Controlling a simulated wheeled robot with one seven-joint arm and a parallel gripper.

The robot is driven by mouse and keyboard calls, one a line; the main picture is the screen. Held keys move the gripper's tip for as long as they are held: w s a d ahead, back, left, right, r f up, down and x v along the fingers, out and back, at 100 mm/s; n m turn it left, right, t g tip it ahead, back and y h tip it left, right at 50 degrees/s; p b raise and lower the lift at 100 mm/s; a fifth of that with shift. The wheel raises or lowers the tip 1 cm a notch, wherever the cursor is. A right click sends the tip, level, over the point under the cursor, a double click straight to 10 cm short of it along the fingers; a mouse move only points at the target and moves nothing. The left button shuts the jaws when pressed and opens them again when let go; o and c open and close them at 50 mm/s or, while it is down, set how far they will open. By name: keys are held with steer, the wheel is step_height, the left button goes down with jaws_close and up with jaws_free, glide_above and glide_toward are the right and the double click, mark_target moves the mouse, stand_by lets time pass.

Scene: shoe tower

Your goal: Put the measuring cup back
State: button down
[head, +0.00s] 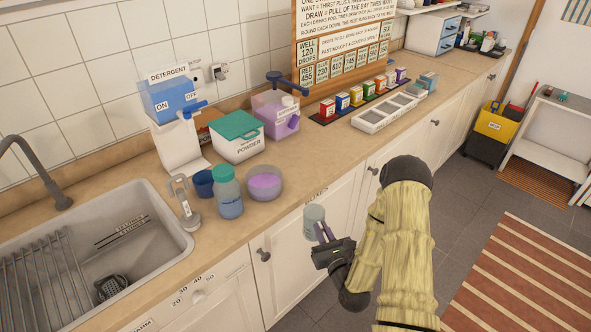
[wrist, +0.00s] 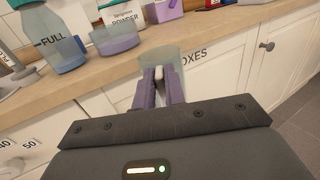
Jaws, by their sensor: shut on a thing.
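My gripper (head: 322,236) is shut on a translucent grey cup (head: 313,218), which looks like the measuring cup. It holds the cup in front of the counter's front edge, against the view of a white cabinet door. In the wrist view the cup (wrist: 173,64) shows beyond the two purple fingers (wrist: 160,88), which partly hide it. A dark blue cup (head: 204,183) stands on the counter beside a green-capped bottle (head: 228,194). A translucent bowl (head: 264,183) with purple contents stands to their right.
The wooden counter (head: 318,165) has bare room right of the bowl. Behind are a detergent dispenser (head: 172,110), a green-lidded powder box (head: 237,137) and a purple container (head: 277,117). A sink (head: 120,220) lies left; a white divided tray (head: 388,110) lies farther right.

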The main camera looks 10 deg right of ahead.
steer(key=w+r+n+g+y, duration=0.1)
steer(key=w+r+n+y, duration=0.1)
steer(key=r, duration=1.2)
steer(key=w+r+n+g+y, duration=0.1)
steer(key=w+r+n+y, duration=0.2)
steer(key=r, duration=1.2)
steer(key=w+y, duration=0.2)
steer(key=w, duration=0.1)
steer(key=shift+w+g+y, duration=0.3)
steer(key=shift+w+g, duration=0.1)
